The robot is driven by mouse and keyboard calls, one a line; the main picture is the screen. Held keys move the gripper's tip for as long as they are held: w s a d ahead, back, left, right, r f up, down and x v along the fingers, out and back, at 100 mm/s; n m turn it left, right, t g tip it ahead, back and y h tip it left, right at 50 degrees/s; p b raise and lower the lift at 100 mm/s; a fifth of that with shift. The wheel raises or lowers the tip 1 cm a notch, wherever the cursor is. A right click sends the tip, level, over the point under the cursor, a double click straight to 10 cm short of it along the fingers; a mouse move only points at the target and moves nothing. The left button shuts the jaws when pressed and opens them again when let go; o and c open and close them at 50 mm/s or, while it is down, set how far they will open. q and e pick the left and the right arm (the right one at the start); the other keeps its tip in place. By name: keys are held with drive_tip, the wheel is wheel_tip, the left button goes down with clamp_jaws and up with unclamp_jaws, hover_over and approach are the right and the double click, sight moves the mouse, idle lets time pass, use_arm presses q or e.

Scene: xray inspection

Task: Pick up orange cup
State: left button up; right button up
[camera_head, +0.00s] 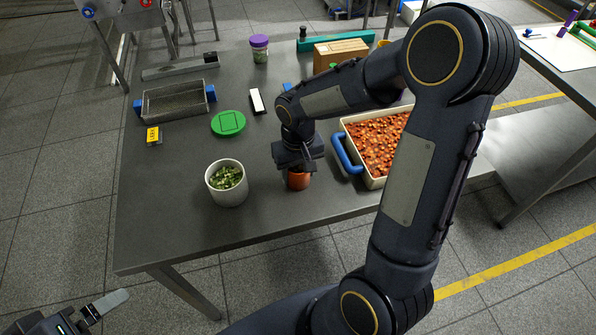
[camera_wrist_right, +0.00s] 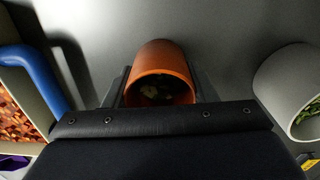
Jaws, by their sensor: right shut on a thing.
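The orange cup (camera_head: 298,180) stands near the front of the grey table in the head view, right under my right gripper (camera_head: 298,166). In the right wrist view the orange cup (camera_wrist_right: 162,72) sits between the two dark fingers, and some greenish bits show inside it. My right gripper is shut on the cup. I cannot tell whether the cup touches the table.
A white cup of green pieces (camera_head: 227,183) stands left of the orange cup. A tray of orange-red bits (camera_head: 347,131) with a blue handle is close on the right. A green lid (camera_head: 228,123) and a metal tray (camera_head: 176,101) lie farther back. The table's front edge is near.

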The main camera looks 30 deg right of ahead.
drive_tip(key=shift+r, duration=0.5)
wheel_tip(320, 180, up, 3)
drive_tip(key=shift+w+a+f, duration=0.15)
drive_tip(key=shift+f, duration=0.05)
drive_tip(key=w+a+r, duration=0.2)
drive_tip(key=a+r, duration=0.1)
drive_tip(key=a, duration=0.1)
drive_tip(key=w+a+r, duration=0.2)
drive_tip(key=a+r, duration=0.1)
drive_tip(key=a, duration=0.1)
drive_tip(key=w+a+r, duration=0.3)
drive_tip(key=shift+a+r+b, duration=0.2)
drive_tip(key=shift+a+b, duration=0.15)
drive_tip(key=shift+a, duration=0.05)
drive_tip(key=shift+s+d, duration=0.1)
